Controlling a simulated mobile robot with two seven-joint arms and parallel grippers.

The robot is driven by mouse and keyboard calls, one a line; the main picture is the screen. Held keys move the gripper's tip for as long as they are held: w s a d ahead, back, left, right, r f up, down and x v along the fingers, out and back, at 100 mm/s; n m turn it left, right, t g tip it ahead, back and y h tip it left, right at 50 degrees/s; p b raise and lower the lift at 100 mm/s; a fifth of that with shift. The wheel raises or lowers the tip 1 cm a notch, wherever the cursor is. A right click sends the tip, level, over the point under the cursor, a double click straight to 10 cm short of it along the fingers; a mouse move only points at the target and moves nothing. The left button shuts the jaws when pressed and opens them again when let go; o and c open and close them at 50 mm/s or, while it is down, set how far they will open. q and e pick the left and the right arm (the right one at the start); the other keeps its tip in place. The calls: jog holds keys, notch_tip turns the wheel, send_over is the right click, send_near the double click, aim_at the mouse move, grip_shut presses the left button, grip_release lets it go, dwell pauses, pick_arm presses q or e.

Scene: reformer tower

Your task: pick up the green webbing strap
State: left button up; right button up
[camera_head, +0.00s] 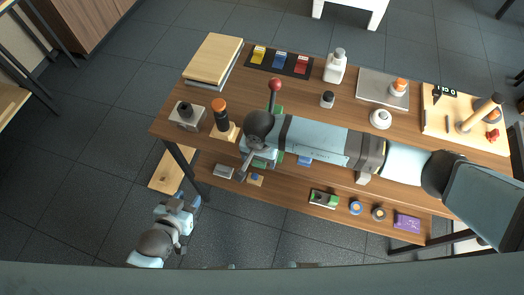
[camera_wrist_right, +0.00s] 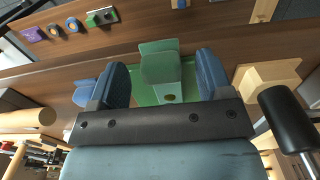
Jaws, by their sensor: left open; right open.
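I see no clearly recognisable webbing strap. A flat bright green strip or mat (camera_wrist_right: 145,98) lies under a paler green block (camera_wrist_right: 160,62) in the right wrist view. In the head view bits of green (camera_head: 279,109) show around my right arm, which hides the rest. My right gripper (camera_wrist_right: 164,76) is open, its blue fingers on either side of the pale green block; contact cannot be told. It also shows in the head view over the bench's front edge. My left gripper (camera_head: 188,199) is open and empty, low at the left, near a wooden board.
The wooden bench (camera_head: 205,148) carries a red-knobbed lever (camera_head: 275,86), an orange-capped black cylinder (camera_head: 220,108), stacked boards (camera_head: 212,60) and a white bottle (camera_head: 335,67). A lower shelf holds a green-and-black block (camera_head: 325,199) and a purple box (camera_head: 407,222).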

jog(key=shift+f, duration=0.55)
jog(key=c, duration=1)
jog(key=shift+r, duration=0.15)
